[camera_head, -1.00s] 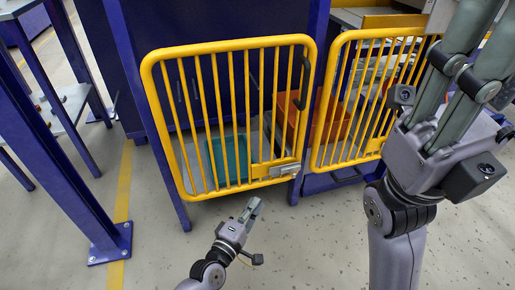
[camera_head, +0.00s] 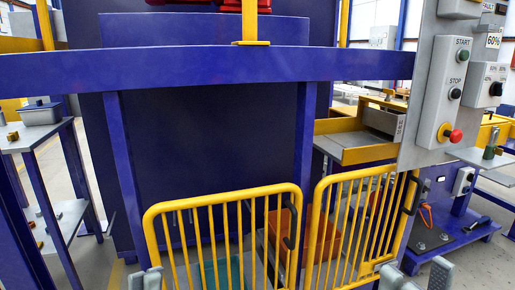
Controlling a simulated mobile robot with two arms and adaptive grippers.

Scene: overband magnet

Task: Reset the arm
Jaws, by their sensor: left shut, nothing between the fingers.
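My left gripper (camera_head: 146,279) shows only as grey fingertips at the bottom edge, left of the middle. The fingertips are together and hold nothing; the rest of it and the arm are below the frame. My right gripper (camera_head: 422,275) shows at the bottom right as two grey fingertips with a gap between them. Nothing shows between them, and its body is out of view.
Two yellow barred gates (camera_head: 225,196) and (camera_head: 362,178) stand ahead, with an orange bin (camera_head: 336,235) and a teal bin (camera_head: 222,272) behind them. A blue beam (camera_head: 220,64) crosses above. A grey control panel (camera_head: 446,90) stands at right, a shelf unit (camera_head: 38,138) at left.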

